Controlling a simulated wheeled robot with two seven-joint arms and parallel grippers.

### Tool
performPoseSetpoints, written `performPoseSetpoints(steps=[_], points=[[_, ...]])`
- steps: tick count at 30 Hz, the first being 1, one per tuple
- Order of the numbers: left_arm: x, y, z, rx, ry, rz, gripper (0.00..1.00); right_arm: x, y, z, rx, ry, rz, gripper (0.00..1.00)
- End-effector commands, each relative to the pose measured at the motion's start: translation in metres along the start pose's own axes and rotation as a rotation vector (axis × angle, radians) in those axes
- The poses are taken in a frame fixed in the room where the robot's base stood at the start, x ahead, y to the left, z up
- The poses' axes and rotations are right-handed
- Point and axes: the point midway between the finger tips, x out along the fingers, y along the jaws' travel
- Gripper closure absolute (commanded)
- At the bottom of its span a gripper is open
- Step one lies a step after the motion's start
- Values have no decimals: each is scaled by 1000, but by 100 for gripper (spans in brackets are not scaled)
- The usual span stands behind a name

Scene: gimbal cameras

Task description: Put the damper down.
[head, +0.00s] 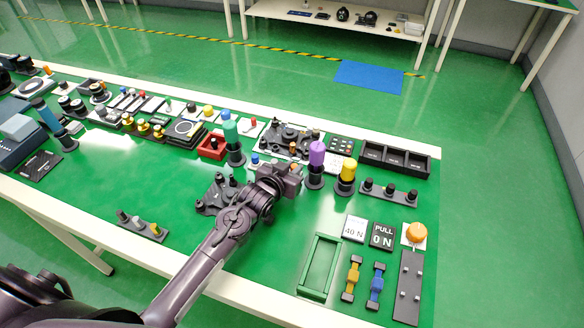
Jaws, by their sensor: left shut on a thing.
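My left gripper (288,178) reaches in from the lower left and is over the middle of the green table. It is shut on the damper, which is mostly hidden by the dark gripper, so its shape and whether it touches the table cannot be told. A purple-topped cylinder (316,158) on a dark base stands just right of the gripper, with a yellow-topped one (347,172) beyond it. A teal-topped cylinder (232,138) stands to the left behind it. My right gripper is not in view.
A dark plate with knobs (218,194) lies left of the gripper. Green table surface (285,225) in front of the gripper is bare.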

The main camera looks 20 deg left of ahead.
Motion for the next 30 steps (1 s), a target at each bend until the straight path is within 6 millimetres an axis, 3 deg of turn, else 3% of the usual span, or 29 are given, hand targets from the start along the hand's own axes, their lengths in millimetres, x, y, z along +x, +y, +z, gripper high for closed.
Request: performPoseSetpoints(steps=[9, 10, 14, 25, 30], points=[[2, 0, 3, 0, 0, 0, 100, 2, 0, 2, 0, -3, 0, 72], [1, 0, 2, 0, 0, 0, 78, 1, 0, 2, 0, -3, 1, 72], [1, 0, 2, 0, 0, 0, 60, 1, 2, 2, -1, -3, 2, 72], [-2, 0, -2, 0, 0, 0, 60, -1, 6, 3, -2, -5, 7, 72], [-26, 0, 1, 0, -1, 1, 60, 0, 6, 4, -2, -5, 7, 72]])
